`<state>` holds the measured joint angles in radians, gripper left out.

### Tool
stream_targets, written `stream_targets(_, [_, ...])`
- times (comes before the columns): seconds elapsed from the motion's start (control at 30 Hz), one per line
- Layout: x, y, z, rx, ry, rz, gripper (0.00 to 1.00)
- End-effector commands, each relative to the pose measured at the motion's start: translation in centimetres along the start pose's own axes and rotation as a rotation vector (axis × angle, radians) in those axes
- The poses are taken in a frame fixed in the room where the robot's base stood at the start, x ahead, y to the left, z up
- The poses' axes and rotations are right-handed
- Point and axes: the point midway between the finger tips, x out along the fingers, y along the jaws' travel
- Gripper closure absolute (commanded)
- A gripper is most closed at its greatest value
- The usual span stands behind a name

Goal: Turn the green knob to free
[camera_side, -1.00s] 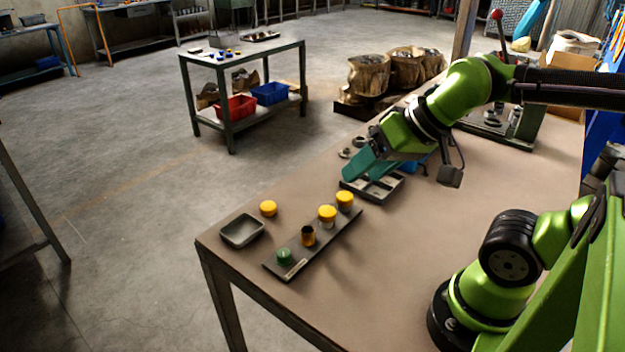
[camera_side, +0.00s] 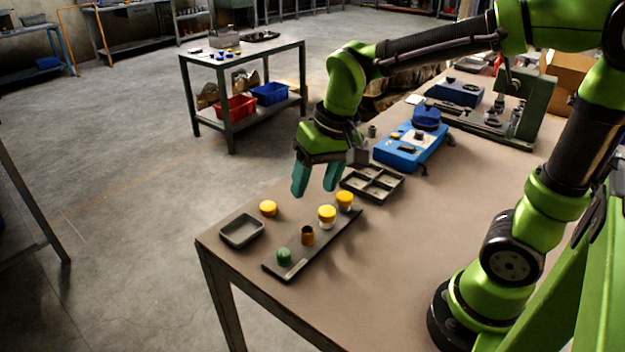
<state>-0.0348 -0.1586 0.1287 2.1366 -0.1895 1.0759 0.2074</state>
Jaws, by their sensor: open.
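The green knob (camera_side: 284,256) stands at the near left end of a dark narrow plate (camera_side: 330,247) on the bench. On the same plate, in a row beyond it, are an open amber cup (camera_side: 307,236) and two yellow-capped jars, one nearer (camera_side: 327,216) and one farther (camera_side: 345,200). My gripper (camera_side: 315,192) is open and empty, with its teal fingers pointing down. It is above the bench, beyond the plate and the knob, and apart from both. The knob's markings are too small to read.
A loose yellow cap (camera_side: 268,208) and an empty grey tray (camera_side: 242,243) are left of the plate. A divided dark tray (camera_side: 346,183) is right of my gripper. A blue device (camera_side: 400,157) and a green press (camera_side: 530,100) stand farther back. The bench right of the plate is clear.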

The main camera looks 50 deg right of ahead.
Motion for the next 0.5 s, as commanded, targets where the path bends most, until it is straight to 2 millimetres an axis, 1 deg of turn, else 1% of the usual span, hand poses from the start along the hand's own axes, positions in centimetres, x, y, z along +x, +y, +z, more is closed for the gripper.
stream_targets(0.03, [1.2, -1.0, -0.8, 0.026, -0.047, 0.033, 0.43])
stream_targets(0.1, [2.5, -2.2, -1.7, 0.081, -0.094, 0.077, 0.43])
stream_targets(0.23, [4.2, -4.0, -3.2, 0.198, -0.149, 0.152, 0.43])
stream_targets(0.3, [4.3, -4.8, -4.0, 0.275, -0.152, 0.184, 0.43])
stream_targets(0.37, [3.5, -5.0, -4.4, 0.337, -0.137, 0.197, 0.43])
stream_targets(0.4, [3.3, -4.8, -4.4, 0.366, -0.135, 0.205, 0.43])
stream_targets(0.5, [3.7, -4.6, -4.1, 0.401, -0.141, 0.216, 0.43])
